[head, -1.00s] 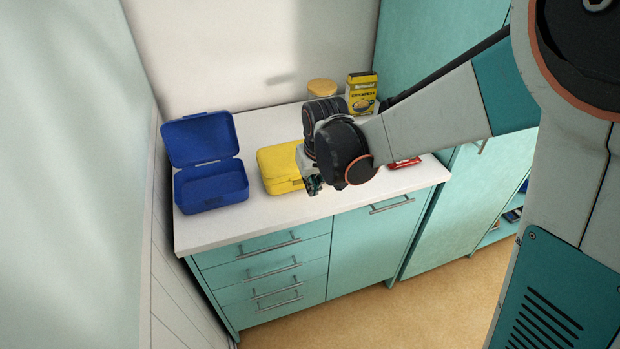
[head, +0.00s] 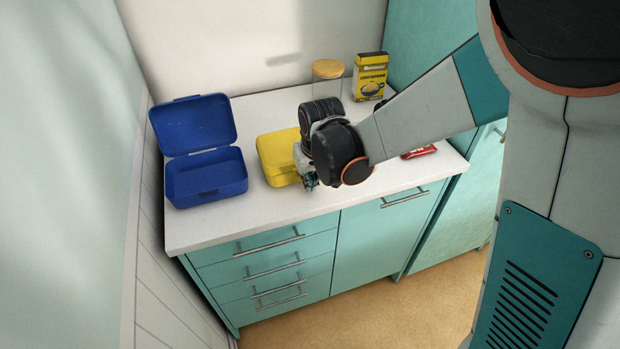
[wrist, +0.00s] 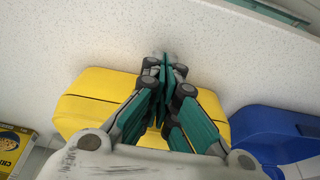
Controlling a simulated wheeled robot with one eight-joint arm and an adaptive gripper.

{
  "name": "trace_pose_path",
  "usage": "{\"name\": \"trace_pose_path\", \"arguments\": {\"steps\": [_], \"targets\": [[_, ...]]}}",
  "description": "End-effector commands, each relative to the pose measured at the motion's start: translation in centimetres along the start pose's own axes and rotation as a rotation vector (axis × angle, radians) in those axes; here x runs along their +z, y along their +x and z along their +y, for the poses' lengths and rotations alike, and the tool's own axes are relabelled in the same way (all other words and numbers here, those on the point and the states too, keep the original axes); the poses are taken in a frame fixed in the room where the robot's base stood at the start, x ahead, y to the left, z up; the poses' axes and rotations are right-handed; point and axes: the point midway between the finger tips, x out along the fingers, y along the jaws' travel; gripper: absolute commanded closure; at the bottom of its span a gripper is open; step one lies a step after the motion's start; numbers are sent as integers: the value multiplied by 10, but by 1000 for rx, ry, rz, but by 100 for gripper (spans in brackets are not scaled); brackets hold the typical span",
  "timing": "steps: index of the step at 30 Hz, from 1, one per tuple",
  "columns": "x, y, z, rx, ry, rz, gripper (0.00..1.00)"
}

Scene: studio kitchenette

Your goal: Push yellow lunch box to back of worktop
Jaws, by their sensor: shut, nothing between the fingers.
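The yellow lunch box (head: 280,152), lid closed, sits on the white worktop (head: 240,216) to the right of the blue lunch box. My arm's wrist hides its right part in the head view. My gripper (head: 310,181) is low at the box's front right corner. In the wrist view my gripper (wrist: 164,75) is shut with nothing in it, its fingers reaching past the front side of the yellow lunch box (wrist: 95,97) toward the worktop's front strip. I cannot tell whether the fingers touch the box.
An open blue lunch box (head: 208,178) stands at the left of the worktop. A glass jar with a yellow lid (head: 328,69) and a yellow carton (head: 370,77) stand at the back right. A red packet (head: 419,152) lies at the right. Bare worktop shows behind the yellow box.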

Motion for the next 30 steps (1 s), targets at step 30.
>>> {"name": "trace_pose_path", "arguments": {"steps": [30], "targets": [[-100, 30, 0, 1, 0, 0, 100]]}}
